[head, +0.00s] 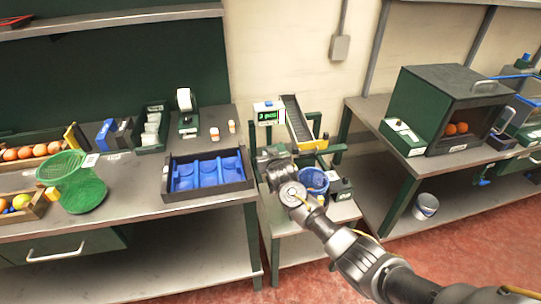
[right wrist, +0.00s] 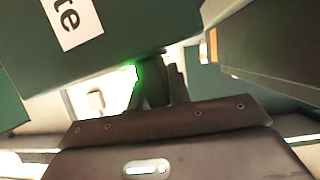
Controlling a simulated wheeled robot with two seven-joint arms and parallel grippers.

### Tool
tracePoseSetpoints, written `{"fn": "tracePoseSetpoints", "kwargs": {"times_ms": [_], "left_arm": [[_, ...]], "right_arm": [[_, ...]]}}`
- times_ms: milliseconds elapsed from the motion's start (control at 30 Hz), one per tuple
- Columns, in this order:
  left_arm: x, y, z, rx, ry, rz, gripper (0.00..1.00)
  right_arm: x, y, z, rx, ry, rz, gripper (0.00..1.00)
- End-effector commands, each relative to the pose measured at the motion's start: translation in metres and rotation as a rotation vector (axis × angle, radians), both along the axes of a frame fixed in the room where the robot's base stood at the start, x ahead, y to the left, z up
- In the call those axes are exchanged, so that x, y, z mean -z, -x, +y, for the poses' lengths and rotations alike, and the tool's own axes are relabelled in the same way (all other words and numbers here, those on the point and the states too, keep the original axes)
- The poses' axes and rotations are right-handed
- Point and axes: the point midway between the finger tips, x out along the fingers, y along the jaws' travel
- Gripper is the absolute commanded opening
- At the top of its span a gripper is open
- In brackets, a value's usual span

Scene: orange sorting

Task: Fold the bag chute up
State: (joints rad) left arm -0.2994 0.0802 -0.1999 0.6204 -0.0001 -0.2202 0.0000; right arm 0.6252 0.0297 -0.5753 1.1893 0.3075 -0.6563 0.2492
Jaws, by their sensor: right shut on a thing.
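The bag chute (head: 298,122) is a dark sloping trough with a yellow lower lip, on a green frame at the small stand in the head view. Its upper end leans back toward the wall. My right gripper (head: 268,156) is just left of and below the lip. In the right wrist view, the right gripper's dark fingers (right wrist: 158,85) are shut on a dark part, mostly hidden, below a green block (right wrist: 110,35) with a white label ending in "te". A dark panel (right wrist: 268,50) is on the right there. My left gripper is in neither view.
A scale display (head: 268,113) stands left of the chute. A blue basket (head: 314,180) sits beside my right wrist. A tray with blue compartments (head: 207,172) lies on the left bench. A green cabinet (head: 450,105) with oranges stands at right.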

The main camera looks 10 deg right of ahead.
Motion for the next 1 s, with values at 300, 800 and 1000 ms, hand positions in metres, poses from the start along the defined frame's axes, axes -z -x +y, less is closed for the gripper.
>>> {"fn": "tracePoseSetpoints", "kwargs": {"times_ms": [300,800,1000], "left_arm": [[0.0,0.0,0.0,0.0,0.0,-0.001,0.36],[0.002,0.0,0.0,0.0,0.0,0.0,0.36],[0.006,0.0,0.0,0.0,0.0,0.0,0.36]], "right_arm": [[0.005,0.003,0.003,-0.007,0.001,0.009,0.38],[-0.007,0.027,0.001,-0.005,-0.001,0.004,0.38],[-0.02,0.061,0.0,-0.006,-0.001,0.003,0.38]]}}
